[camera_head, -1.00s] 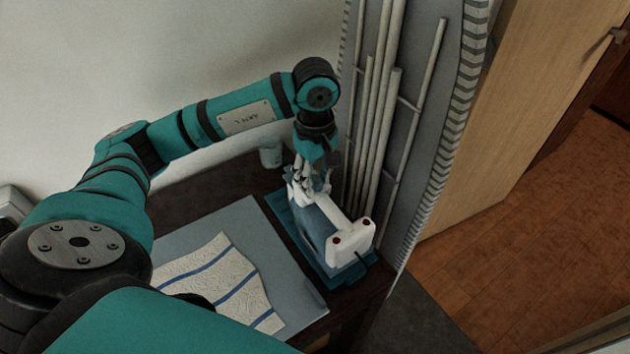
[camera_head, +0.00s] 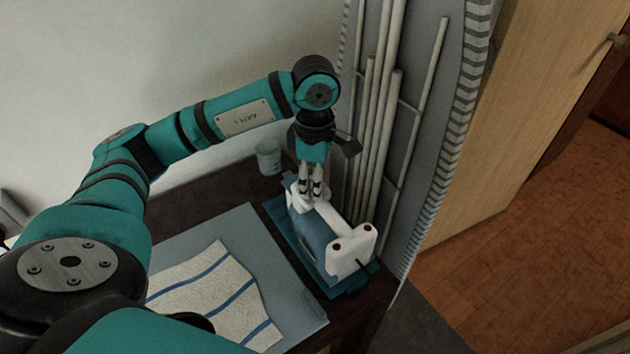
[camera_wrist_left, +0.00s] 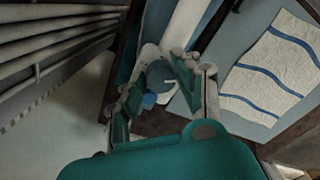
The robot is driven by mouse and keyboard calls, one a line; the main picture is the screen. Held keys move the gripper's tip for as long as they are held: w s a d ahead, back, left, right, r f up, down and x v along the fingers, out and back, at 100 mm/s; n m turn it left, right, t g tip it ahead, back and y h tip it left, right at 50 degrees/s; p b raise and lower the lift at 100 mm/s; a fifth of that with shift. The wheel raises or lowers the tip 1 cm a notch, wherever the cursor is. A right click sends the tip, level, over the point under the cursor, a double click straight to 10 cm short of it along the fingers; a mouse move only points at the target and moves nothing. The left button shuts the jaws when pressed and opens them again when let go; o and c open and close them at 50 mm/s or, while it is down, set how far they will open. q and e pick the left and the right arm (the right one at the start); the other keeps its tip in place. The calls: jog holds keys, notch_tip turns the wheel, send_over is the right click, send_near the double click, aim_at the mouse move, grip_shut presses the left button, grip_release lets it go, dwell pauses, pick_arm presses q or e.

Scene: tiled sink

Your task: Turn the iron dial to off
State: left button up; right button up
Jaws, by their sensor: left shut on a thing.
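The white and blue iron (camera_head: 353,250) rests on a blue-teal stand on the dark table. My left gripper (camera_head: 311,198) points down onto the iron's white front end. In the left wrist view a round grey-blue dial (camera_wrist_left: 160,74) with a pale pointer mark sits between the two fingers of my left gripper (camera_wrist_left: 157,82), which are shut on it. A small blue part (camera_wrist_left: 149,100) shows just below the dial. The dial itself is hidden by the fingers in the head view. My right gripper is not in view.
A grey ironing pad (camera_head: 302,308) with a blue-striped cloth (camera_head: 222,292) lies left of the iron. A cup (camera_head: 268,157) stands behind, near the wall. Pale pipes (camera_head: 372,130) rise close behind the iron and gripper on the right.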

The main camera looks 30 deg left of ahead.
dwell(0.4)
pick_arm(q)
jog(key=o, duration=1.1)
jog(key=shift+o, duration=0.2)
notch_tip(320, 180, up, 12)
